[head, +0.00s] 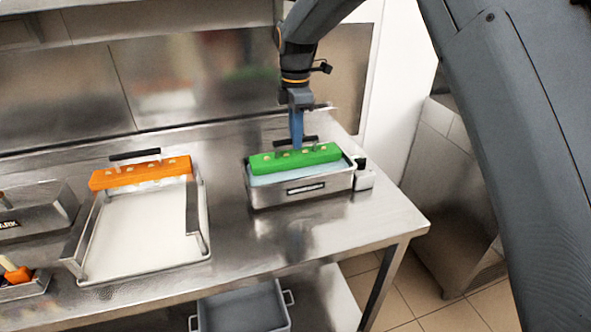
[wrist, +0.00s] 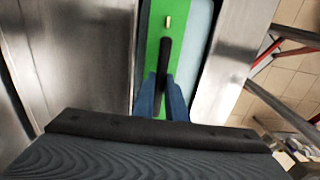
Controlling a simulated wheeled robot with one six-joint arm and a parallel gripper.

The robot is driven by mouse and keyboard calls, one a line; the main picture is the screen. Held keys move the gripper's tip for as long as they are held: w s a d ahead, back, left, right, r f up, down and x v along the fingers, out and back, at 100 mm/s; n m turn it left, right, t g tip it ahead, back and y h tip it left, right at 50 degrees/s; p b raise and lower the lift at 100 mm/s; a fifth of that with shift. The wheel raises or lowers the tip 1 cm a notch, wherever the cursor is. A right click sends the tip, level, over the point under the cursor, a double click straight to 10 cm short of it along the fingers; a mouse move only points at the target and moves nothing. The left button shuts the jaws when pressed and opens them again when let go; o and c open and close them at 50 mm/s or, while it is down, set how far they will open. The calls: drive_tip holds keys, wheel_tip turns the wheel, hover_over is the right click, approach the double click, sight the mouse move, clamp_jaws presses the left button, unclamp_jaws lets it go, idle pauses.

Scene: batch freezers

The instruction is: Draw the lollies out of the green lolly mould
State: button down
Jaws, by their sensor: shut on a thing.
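The green lolly mould (head: 295,158) sits in a steel tub of pale blue liquid (head: 300,190) at the right end of the counter. Small pale stick ends show along its top. A black bar handle (head: 311,139) stands above it. My gripper (head: 297,145) points down from above and is shut on this handle. In the wrist view, the blue fingers (wrist: 166,98) are at either side of the black handle (wrist: 164,62), with the green mould (wrist: 152,45) below. How deep the mould sits in the liquid is partly hidden by the tub wall.
An orange mould (head: 140,173) with a black handle rests at the back of a white-floored tray (head: 145,240) to the left. A grey bin (head: 243,308) is below the counter. The counter between tray and tub is clear.

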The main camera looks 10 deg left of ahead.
drive_tip(key=shift+r+p, duration=0.6)
drive_tip(key=shift+r, duration=0.65)
wheel_tip(320, 180, up, 7)
drive_tip(key=p, duration=0.3)
drive_tip(key=shift+r+p, duration=0.15)
drive_tip(key=shift+p, duration=0.2)
idle(0.5)
idle(0.4)
